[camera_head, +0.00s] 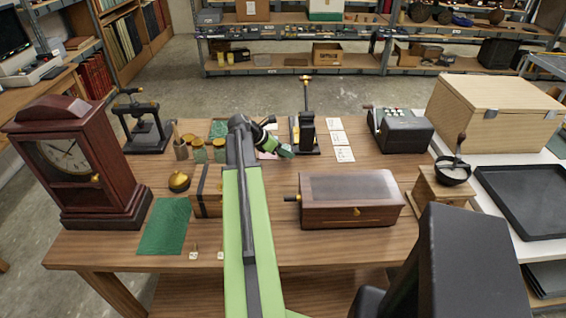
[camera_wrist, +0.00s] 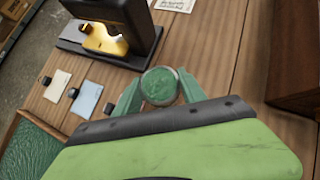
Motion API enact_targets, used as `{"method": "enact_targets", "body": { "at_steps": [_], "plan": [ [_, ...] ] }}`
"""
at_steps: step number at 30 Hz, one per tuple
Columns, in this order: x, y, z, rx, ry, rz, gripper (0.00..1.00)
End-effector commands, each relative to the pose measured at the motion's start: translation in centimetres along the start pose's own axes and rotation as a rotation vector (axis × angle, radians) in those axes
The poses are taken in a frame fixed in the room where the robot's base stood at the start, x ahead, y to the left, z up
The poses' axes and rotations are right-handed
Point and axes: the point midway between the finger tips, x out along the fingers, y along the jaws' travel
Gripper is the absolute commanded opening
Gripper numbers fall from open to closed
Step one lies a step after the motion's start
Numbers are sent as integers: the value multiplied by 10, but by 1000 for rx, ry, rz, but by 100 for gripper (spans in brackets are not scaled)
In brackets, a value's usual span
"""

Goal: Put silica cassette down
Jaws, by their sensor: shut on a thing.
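The silica cassette (camera_wrist: 159,86) is a small round thing with a green top and a pale rim in the wrist view. My gripper (camera_wrist: 160,92) is shut on it, with one green finger on each side. In the head view my gripper (camera_head: 284,150) is over the back middle of the wooden table (camera_head: 330,253), just left of a black press. The cassette is hard to make out there. I cannot tell whether its underside touches the table.
The black press (camera_head: 306,130) stands close by, with white cards (camera_head: 340,139) to its right. Jars (camera_head: 198,151) stand to the left. A wooden box (camera_head: 350,205) is in front to the right. A clock (camera_head: 75,160) stands far left. Bare wood shows beside the cassette.

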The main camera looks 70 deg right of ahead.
Motion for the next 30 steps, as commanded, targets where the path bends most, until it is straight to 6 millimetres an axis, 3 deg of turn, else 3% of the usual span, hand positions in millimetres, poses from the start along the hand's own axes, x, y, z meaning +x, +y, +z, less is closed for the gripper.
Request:
{"method": "enact_targets", "body": {
  "at_steps": [8, 20, 21, 25, 30],
  "plan": [
    [30, 0, -30, -1, 0, 1, 0],
    [31, 0, -32, -1, 0, 1, 0],
    [30, 0, -31, -1, 0, 1, 52],
    [29, 0, -30, -2, 0, 1, 69],
    [29, 0, -31, -2, 0, 2, 70]
  ]
}}
